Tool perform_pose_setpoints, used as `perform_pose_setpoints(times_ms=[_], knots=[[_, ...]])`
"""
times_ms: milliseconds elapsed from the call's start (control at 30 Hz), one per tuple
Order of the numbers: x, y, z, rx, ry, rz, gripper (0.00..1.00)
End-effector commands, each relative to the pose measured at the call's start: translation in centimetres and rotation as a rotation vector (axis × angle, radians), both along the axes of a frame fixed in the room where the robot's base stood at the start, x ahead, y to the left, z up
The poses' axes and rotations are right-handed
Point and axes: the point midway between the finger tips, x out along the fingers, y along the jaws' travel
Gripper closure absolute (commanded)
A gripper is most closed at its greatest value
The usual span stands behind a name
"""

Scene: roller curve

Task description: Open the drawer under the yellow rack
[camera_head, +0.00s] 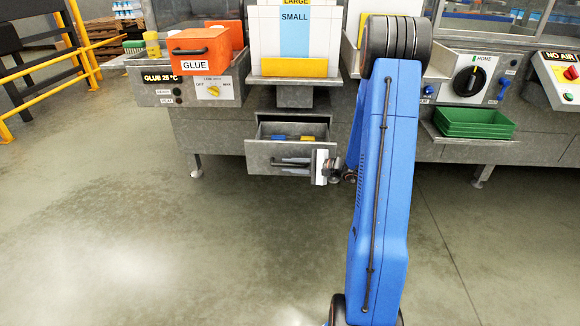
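The yellow rack (294,67) is a yellow ledge below a white panel with a blue "SMALL" label, on the grey metal bench. Below it, the grey drawer (262,160) is pulled out, and its inside shows from above. Blue and yellow items (290,138) lie at the back of the drawer. A bar handle (290,161) runs along the drawer front. My gripper (312,166) is at the right end of this front, close to the handle. Its fingers are small and partly hidden, so whether they grip the handle is unclear.
An orange "GLUE" box (200,50) stands on the bench at left. A green tray (474,122) sits on a shelf at right. A yellow railing (40,70) stands at far left. The floor (140,230) before the drawer is clear.

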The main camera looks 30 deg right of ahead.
Motion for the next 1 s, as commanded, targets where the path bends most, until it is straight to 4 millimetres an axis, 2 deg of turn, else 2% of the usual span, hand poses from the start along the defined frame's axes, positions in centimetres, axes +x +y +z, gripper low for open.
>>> perform_pose_setpoints(times_ms=[367,1000], knots=[[-0.6,-0.4,0.2,-0.001,-0.001,0.0,0.8],[-8.4,-6.3,2.3,0.0,-0.001,-0.003,0.8]])
